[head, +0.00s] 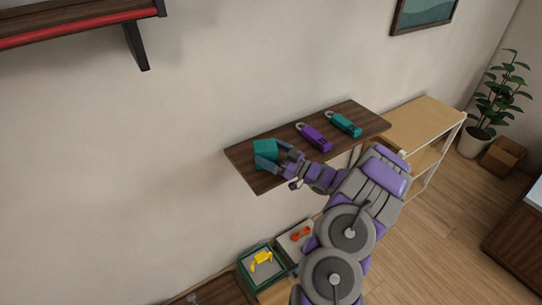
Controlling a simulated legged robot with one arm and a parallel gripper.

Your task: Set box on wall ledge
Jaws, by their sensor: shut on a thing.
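A teal box (265,147) is at the left part of a dark wooden wall ledge (247,154). My gripper (270,156) is shut on the teal box, with its fingers on the near side of it. The box appears to be at the ledge's surface, but I cannot tell whether its underside touches the wood. My arm reaches in from the lower right and covers part of the ledge's front edge.
A purple tool-like item (314,137) and a teal one (344,124) lie on the ledge, right of the box. A red-edged shelf (75,27) hangs upper left. A light wooden shelf unit (425,118) stands right. Below is a green bin (243,264) with a yellow item.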

